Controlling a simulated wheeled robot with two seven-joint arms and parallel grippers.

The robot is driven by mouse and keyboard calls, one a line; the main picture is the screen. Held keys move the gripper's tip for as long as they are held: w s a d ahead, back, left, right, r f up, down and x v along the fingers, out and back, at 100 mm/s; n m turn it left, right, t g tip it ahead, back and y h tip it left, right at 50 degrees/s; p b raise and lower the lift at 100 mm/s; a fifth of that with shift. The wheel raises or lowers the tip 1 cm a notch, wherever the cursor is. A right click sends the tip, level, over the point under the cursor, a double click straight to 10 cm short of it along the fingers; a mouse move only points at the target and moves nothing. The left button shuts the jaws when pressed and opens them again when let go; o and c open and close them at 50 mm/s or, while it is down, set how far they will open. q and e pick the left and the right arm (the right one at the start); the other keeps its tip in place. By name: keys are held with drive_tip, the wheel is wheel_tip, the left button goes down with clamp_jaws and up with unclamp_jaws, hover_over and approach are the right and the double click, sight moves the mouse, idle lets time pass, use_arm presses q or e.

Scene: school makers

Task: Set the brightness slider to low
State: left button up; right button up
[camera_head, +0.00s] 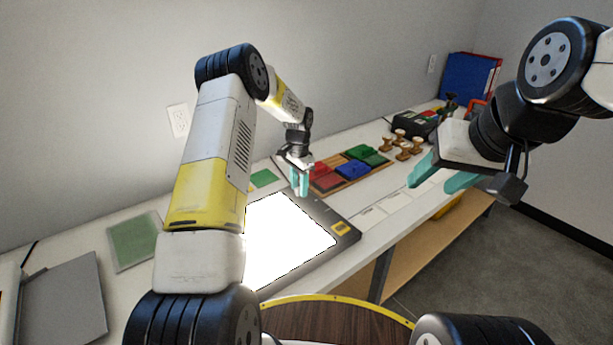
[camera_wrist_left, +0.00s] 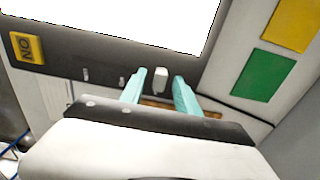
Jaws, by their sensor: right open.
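The lit light pad (camera_head: 290,235) lies on the bench, its white panel glowing brightly inside a dark frame. In the left wrist view, its dark frame edge (camera_wrist_left: 105,65) carries a pale slider knob (camera_wrist_left: 160,80) and small light marks in a row beside it. My left gripper (camera_head: 301,186) is over the far edge of the pad. Its teal fingers (camera_wrist_left: 161,80) are apart, one on each side of the knob, with visible gaps. Contact cannot be told. In the head view, the knob cannot be made out. My right gripper (camera_head: 440,180) is open and empty, raised at the right.
A yellow ON switch (camera_wrist_left: 27,47) sits on the pad's frame. A wooden tray (camera_head: 338,185) with red, blue and green blocks is beyond the pad. Wooden stamps (camera_head: 405,145) stand farther back. A green sheet (camera_head: 133,242) lies at left.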

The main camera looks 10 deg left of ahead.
use_arm(q)
clamp_jaws()
idle(1.4)
